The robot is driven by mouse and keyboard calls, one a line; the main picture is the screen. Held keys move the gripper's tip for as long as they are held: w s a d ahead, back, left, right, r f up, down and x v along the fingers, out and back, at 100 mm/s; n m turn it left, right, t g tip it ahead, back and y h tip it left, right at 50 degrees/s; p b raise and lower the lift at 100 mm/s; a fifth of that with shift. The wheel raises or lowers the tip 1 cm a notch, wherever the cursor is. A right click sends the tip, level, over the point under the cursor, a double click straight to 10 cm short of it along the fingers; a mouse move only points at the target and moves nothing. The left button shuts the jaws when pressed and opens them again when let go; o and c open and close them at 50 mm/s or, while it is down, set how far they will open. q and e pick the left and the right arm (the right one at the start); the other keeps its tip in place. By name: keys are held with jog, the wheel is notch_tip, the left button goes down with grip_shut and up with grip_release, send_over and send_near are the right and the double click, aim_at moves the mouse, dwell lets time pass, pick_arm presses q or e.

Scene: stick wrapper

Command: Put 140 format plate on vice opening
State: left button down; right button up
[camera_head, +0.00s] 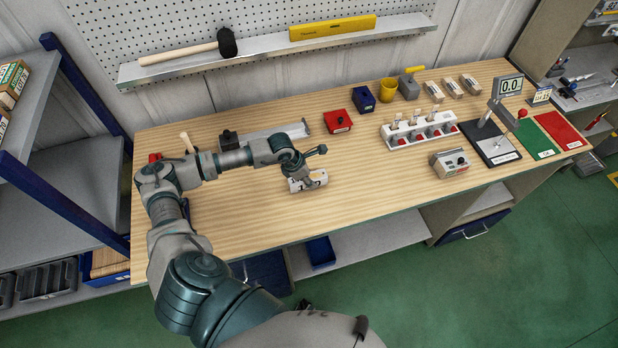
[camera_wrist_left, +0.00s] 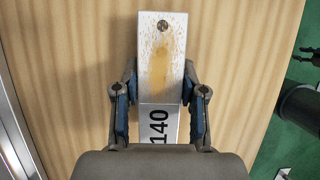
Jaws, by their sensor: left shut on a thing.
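A pale metal plate (camera_head: 313,181) shows near the middle of the bench. In the left wrist view, the plate (camera_wrist_left: 160,45) has a hole at its far end, brown stains and a label reading 140. My left gripper (camera_head: 303,172) is over it, with its fingers (camera_wrist_left: 158,85) shut on the plate's two long sides. I cannot tell whether the plate touches the bench top. A long metal fixture with a dark block, which looks like the vice (camera_head: 268,133), lies behind the gripper, partly hidden by my left arm. Its opening cannot be made out. My right gripper is not clearly seen.
A red box (camera_head: 338,121), a white rack (camera_head: 420,131) and a grey device (camera_head: 450,162) stand to the right on the wooden bench (camera_head: 380,190). The bench front is clear around the gripper.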

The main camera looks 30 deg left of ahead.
pick_arm(q)
jog(key=shift+w+f, duration=0.1)
jog(key=shift+f, duration=0.3)
jog(key=c, duration=0.7)
grip_release()
jog(key=shift+a, duration=0.1)
jog(key=shift+o, duration=0.2)
